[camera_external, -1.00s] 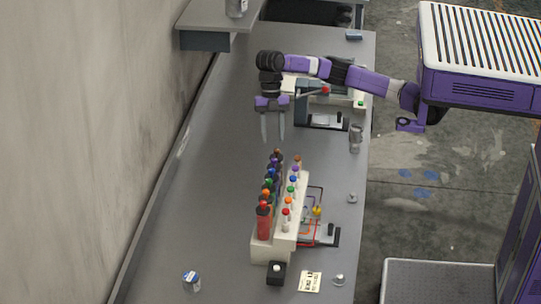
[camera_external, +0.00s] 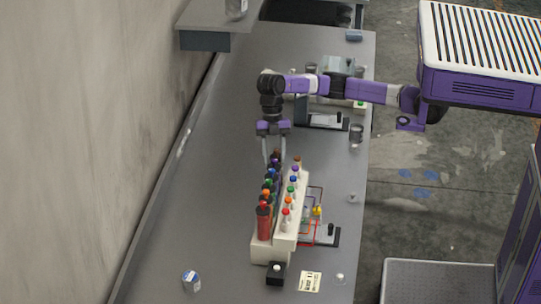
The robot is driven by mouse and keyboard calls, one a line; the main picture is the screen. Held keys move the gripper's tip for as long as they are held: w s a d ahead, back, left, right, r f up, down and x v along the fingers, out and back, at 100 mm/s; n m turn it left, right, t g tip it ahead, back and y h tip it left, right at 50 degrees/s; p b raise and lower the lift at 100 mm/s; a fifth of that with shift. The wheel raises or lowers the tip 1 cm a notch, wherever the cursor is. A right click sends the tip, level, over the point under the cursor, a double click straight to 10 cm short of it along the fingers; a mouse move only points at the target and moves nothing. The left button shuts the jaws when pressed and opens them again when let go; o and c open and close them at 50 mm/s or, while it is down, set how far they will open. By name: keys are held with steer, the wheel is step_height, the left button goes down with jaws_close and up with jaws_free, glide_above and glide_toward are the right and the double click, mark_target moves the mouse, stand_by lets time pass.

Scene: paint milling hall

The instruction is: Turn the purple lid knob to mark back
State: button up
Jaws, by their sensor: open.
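A cream rack (camera_external: 262,253) on the bench holds two rows of small bottles with coloured lids. A purple lid (camera_external: 274,161) shows near the far end of the left row, and another purple lid (camera_external: 295,169) is near the far end of the right row. I cannot tell from this view which is the knob, and no mark is readable. My gripper (camera_external: 275,156) points down, open, with its two fingers apart at the far end of the left row. The fingertips look close to the left purple lid; contact cannot be told.
A small device with coloured tubing (camera_external: 323,235) stands right of the rack. A blue-and-white can (camera_external: 191,281) is at near left. The bench left of the rack is clear.

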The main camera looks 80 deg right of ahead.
jaws_close()
steer(key=shift+r, duration=0.15)
